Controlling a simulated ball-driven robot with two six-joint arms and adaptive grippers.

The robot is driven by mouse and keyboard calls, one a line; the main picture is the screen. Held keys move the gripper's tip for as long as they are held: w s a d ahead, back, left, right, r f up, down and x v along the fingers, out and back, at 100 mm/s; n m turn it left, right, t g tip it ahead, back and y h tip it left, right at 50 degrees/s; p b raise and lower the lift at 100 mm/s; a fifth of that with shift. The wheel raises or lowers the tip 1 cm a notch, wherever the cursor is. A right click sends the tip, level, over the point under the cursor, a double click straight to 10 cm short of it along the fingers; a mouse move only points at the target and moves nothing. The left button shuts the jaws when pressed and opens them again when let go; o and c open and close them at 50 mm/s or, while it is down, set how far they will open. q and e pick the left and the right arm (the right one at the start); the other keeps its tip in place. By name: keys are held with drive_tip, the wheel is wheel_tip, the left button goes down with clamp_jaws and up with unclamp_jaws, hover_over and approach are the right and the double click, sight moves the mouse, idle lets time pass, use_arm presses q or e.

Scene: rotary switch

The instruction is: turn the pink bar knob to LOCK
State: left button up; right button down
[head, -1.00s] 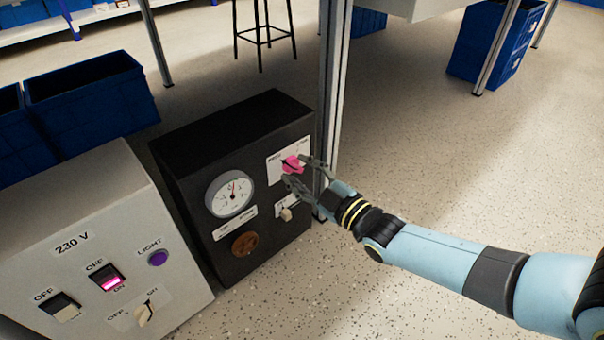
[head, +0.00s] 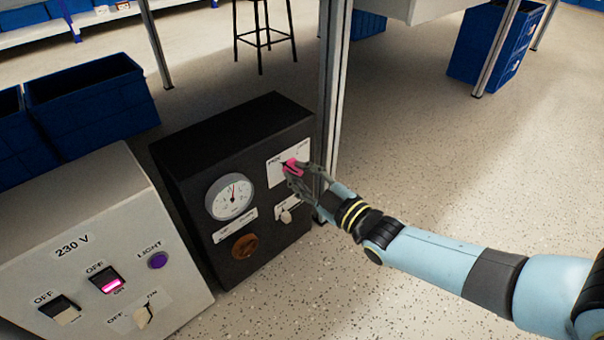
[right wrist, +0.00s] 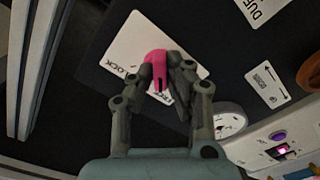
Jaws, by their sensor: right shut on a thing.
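The pink bar knob (head: 291,167) sits on a white label plate (head: 274,174) at the upper right of the black box's front. My right gripper (head: 298,172) is at the knob, with its fingers closed on it. In the right wrist view the pink knob (right wrist: 155,62) shows between the two fingertips (right wrist: 162,80). The word LOCK (right wrist: 122,66) is printed on the plate, to the left of the knob there. Another word on the plate is partly hidden by the fingers. My left gripper is not in view.
A grey 230 V panel (head: 100,235) stands at the left. A metal post (head: 332,90) rises close behind the gripper.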

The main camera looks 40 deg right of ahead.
drive_tip(key=m, duration=0.2)
drive_tip(key=shift+m+p, duration=0.3)
drive_tip(key=shift+p, duration=0.05)
drive_tip(key=shift+m, duration=1)
drive_tip(key=m+p, duration=0.1)
drive_tip(key=m, duration=0.7)
drive_tip(key=shift+a+m+p, duration=0.1)
drive_tip(key=shift+m+p, duration=0.2)
drive_tip(key=shift+m, duration=0.1)
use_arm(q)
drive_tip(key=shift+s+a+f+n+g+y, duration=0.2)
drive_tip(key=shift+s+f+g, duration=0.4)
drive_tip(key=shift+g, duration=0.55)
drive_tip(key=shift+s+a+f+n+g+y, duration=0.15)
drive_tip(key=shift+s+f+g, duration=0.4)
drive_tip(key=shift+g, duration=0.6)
use_arm(e)
drive_tip(key=shift+s+f+m, duration=0.1)
drive_tip(key=shift+m, duration=1.9)
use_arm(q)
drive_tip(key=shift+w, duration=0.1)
use_arm(e)
drive_tip(key=c, duration=1.3)
unclamp_jaws()
